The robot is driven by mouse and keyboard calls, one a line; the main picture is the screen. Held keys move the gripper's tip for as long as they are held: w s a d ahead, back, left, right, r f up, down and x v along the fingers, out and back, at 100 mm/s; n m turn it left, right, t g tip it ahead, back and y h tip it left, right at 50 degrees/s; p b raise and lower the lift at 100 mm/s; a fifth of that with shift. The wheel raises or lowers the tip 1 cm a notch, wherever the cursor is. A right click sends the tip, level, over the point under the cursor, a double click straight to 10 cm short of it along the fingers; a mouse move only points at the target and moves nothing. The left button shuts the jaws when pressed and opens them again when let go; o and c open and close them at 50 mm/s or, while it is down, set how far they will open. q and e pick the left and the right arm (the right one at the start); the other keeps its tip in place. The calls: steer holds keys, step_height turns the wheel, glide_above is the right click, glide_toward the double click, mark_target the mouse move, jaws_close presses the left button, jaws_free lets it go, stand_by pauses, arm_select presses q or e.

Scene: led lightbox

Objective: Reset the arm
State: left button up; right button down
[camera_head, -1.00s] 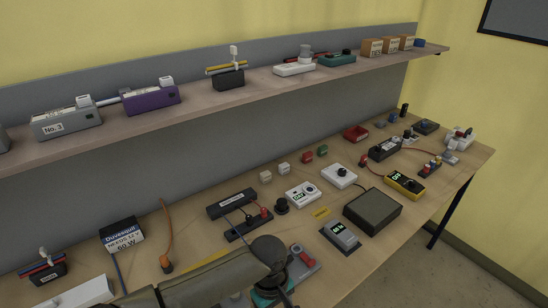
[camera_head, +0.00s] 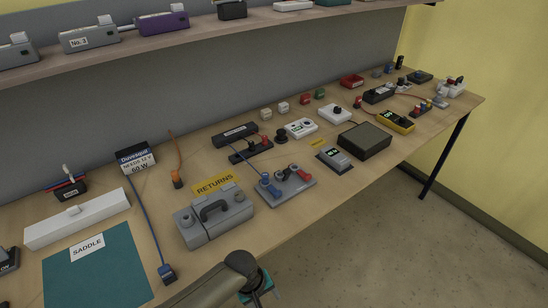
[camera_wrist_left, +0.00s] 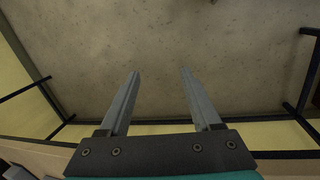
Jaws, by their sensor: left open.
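My left arm (camera_head: 215,284) comes in from the bottom of the head view, in front of the table's front edge. Its gripper is mostly hidden behind the wrist there, with a teal part showing low down. In the left wrist view my left gripper (camera_wrist_left: 160,73) has its two grey fingers spread apart with nothing between them. Bare floor lies beyond the fingers. My right gripper is not in view.
The table (camera_head: 330,195) holds a grey case with a black handle (camera_head: 213,215), a grey plate with coloured knobs (camera_head: 285,186), a teal mat (camera_head: 98,272) and several small devices. A shelf (camera_head: 205,33) runs above. The floor (camera_head: 400,255) at right is clear.

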arm_select(q)
steer(key=s+a+f+m+b, duration=0.1)
steer(key=s+a+f+b, duration=0.25)
steer(key=f, duration=0.35)
steer(key=s+a+f+m+y+b, duration=0.1)
steer(key=s+a+f+b, duration=0.1)
steer(key=s+f, duration=0.35)
steer(key=s+a+f+m+b, duration=0.1)
steer(key=s+a+f+b, duration=0.15)
steer(key=f, duration=0.55)
steer(key=s+a+f+m+b, duration=0.2)
steer(key=s+f, duration=0.4)
steer(key=s, duration=0.3)
steer(key=s+a+f+m+y+b, duration=0.1)
steer(key=s+a+f+m+b, duration=0.2)
steer(key=s+a+f, duration=0.3)
steer(key=s+f+b, duration=0.1)
steer(key=s, duration=0.3)
steer(key=shift+s+a+f+y+b, duration=0.15)
steer(key=shift+s+a+y+b, duration=0.1)
steer(key=shift+y+b, duration=0.1)
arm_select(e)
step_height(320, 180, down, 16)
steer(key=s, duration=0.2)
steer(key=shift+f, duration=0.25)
